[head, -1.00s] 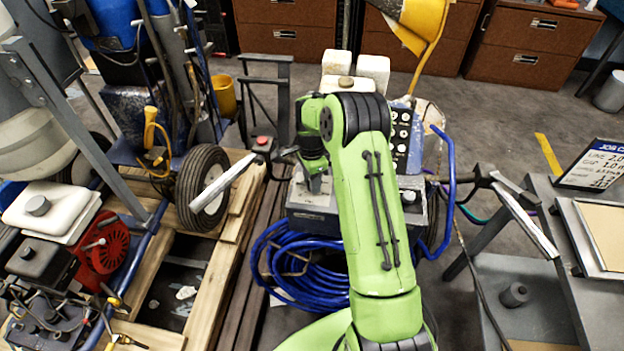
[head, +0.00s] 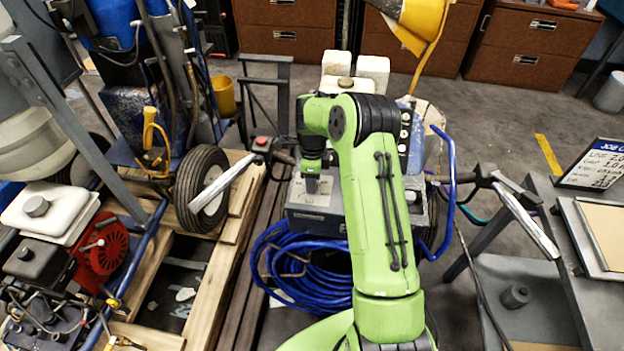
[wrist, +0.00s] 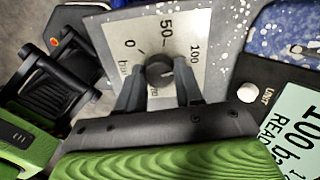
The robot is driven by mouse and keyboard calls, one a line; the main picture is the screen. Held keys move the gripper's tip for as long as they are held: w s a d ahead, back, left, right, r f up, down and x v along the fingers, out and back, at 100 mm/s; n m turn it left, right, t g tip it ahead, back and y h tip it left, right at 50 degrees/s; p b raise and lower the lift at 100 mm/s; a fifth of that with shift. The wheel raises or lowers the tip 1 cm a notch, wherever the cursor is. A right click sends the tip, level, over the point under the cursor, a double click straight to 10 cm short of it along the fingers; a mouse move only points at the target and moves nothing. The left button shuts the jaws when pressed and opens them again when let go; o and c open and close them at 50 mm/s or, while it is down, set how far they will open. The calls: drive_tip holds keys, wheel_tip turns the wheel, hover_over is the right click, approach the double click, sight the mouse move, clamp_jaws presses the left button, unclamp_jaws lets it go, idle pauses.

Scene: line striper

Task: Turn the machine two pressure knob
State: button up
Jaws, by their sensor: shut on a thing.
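The dark round pressure knob (wrist: 159,70) sits on a light grey dial plate (wrist: 196,50) marked 0, 50 and 100, with more marks partly hidden. In the wrist view, my gripper's two dark fingers (wrist: 158,86) stand on either side of the knob and are shut on it. In the head view, my gripper (head: 312,186) points down at the grey top of the striping machine (head: 325,205). The knob itself is hidden there. A pale green display (wrist: 300,125) reading "100 b", cut off by the frame edge, is at the right of the wrist view.
A white button (wrist: 247,92) marked UNIT is beside the display. A blue hose coil (head: 290,265) hangs at the machine's front. Handlebars stick out at both sides. A wheel (head: 203,188) and wooden pallet (head: 215,275) are left; a grey table (head: 575,200) is right.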

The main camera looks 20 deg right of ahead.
idle(0.3)
drive_tip(key=o, duration=1)
drive_tip(key=shift+o, duration=0.2)
wheel_tip(320, 180, up, 16)
drive_tip(key=p, duration=0.3)
drive_tip(key=shift+w+p, duration=0.25)
drive_tip(key=shift+p, duration=0.1)
drive_tip(key=shift+d+f, duration=0.1)
